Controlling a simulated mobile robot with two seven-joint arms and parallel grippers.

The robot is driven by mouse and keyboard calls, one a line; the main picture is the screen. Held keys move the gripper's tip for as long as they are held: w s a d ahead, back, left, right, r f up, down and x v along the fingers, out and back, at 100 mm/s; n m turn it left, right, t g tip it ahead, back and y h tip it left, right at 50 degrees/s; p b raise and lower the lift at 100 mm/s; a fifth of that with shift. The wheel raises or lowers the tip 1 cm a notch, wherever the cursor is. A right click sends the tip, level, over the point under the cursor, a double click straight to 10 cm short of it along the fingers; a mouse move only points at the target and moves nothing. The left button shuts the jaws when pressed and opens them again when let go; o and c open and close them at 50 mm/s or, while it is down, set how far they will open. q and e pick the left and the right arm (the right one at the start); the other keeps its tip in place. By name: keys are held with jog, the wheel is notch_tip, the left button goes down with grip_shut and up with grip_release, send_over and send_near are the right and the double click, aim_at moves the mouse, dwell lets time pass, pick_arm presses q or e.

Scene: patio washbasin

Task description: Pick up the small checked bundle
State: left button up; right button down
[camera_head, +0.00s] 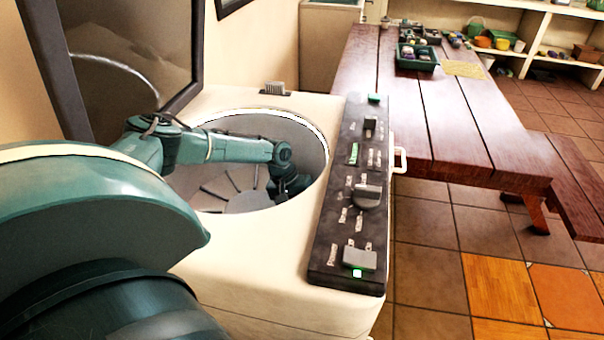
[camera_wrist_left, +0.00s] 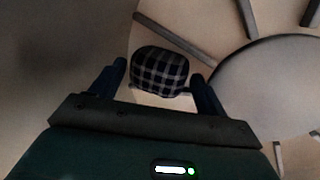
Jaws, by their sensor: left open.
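The small checked bundle (camera_wrist_left: 160,71) is dark with pale check lines and lies on the tub floor in the left wrist view. It sits between and just beyond the fingertips of my left gripper (camera_wrist_left: 160,86), which is open. I cannot tell whether either finger touches it. In the head view my left arm reaches down into the round tub (camera_head: 318,150) of the white washer. The left gripper (camera_head: 290,188) is partly hidden there, near the tub's right wall, and the bundle is hidden. My right gripper is not in view.
The tub floor has raised ribs and a round central disc (camera_wrist_left: 275,85). A dark control panel (camera_head: 345,215) with knobs runs along the washer's right side. The open lid (camera_head: 120,50) stands behind. A wooden table (camera_head: 440,120) with a green tray (camera_head: 416,62) is at right.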

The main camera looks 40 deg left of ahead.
pick_arm(q)
jog(key=shift+f, duration=0.25)
jog(key=shift+c, duration=0.4)
jog(key=c, duration=0.7)
jog(key=shift+c, duration=0.5)
jog(key=shift+w+r, duration=0.1)
jog(key=shift+r, duration=0.1)
